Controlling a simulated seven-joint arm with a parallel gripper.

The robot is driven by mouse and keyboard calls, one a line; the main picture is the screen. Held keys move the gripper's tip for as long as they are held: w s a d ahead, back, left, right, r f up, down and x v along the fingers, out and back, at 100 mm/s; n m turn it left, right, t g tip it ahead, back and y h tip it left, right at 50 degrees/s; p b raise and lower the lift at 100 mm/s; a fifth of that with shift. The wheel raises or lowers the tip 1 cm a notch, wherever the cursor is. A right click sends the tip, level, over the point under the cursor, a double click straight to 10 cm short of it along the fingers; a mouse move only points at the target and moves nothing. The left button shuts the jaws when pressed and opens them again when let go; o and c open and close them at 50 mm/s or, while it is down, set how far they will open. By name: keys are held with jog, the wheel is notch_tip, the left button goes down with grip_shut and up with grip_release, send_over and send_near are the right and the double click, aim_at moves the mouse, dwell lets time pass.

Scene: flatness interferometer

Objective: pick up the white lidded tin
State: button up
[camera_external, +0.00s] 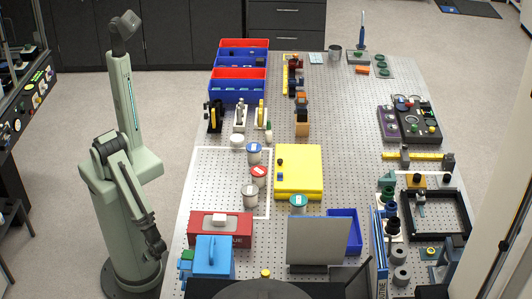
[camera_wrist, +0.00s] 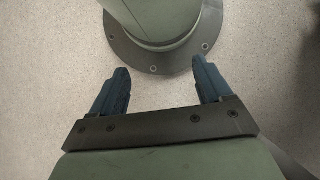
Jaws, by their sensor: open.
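The white lidded tin (camera_external: 250,194) stands upright on the perforated table, inside a white outlined area. It has a pale grey body and a white lid. Tins with a red lid (camera_external: 259,175) and a blue lid (camera_external: 254,152) stand just behind it. My gripper (camera_external: 155,247) hangs off the table's left side, beside my base and well left of the tin. In the wrist view my gripper (camera_wrist: 160,66) is open, with nothing between its two dark fingers. The tin is not in the wrist view.
A red box (camera_external: 205,229) and a blue case (camera_external: 213,262) stand at the near left of the table. A yellow box (camera_external: 298,181) lies right of the tins, with a teal-lidded tin (camera_external: 298,202) in front. A grey panel (camera_external: 318,240) stands nearby. The outlined area's left part is clear.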

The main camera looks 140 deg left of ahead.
jog(key=o, duration=0.3)
